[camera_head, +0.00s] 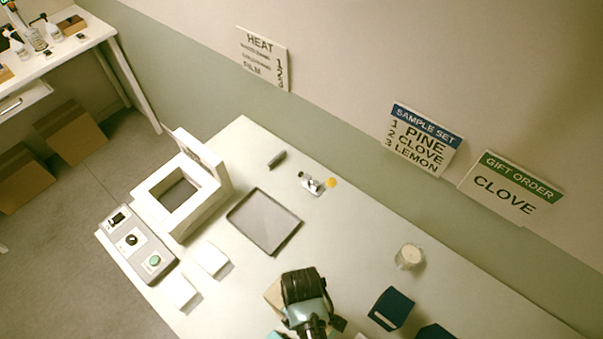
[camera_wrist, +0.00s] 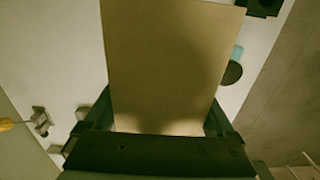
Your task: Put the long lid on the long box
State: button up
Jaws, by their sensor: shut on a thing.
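A flat tan cardboard-coloured piece, which looks like the long lid (camera_wrist: 172,60), fills the middle of the wrist view. My gripper (camera_wrist: 165,118) is shut on it, with dark fingers at both sides of its near end. In the head view my gripper (camera_head: 304,287) is over the front of the table, and a tan corner of the piece (camera_head: 272,292) shows to its left. My arm hides most of it. I cannot clearly make out the long box; it may be hidden under the piece or my arm.
A grey tray (camera_head: 264,222) lies mid-table. A white press-like device (camera_head: 180,191) and a control panel (camera_head: 137,243) stand at left. Dark blue boxes (camera_head: 391,309) and a pale jar (camera_head: 409,256) are at right. Small white pieces (camera_head: 210,259) lie front left.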

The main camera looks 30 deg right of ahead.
jog(key=shift+f+b, duration=2.7)
jog(key=shift+f, duration=1.45)
jog(key=shift+f, duration=0.5)
jog(key=shift+s+a+f+b, duration=0.1)
jog(key=shift+s+f+b, duration=0.1)
jog(key=shift+f+b, duration=0.2)
jog(key=shift+s+f, duration=0.15)
jog(key=shift+s+a+f+b, duration=0.15)
jog(key=shift+s+f+b, duration=0.1)
jog(key=shift+f+b, duration=0.25)
jog(key=shift+s+a+f+b, duration=0.15)
jog(key=shift+s+f+b, duration=0.05)
jog(key=shift+f+b, duration=0.25)
jog(key=o, duration=1.1)
jog(key=r+p, duration=0.1)
jog(key=w+r+p, duration=0.1)
jog(key=r+p, duration=0.2)
jog(key=shift+w+d+r+p, duration=0.2)
jog(key=shift+w+d+p, duration=0.1)
jog(key=shift+d+p, duration=0.1)
jog(key=shift+r+p, duration=2.3)
jog(key=shift+r, duration=0.2)
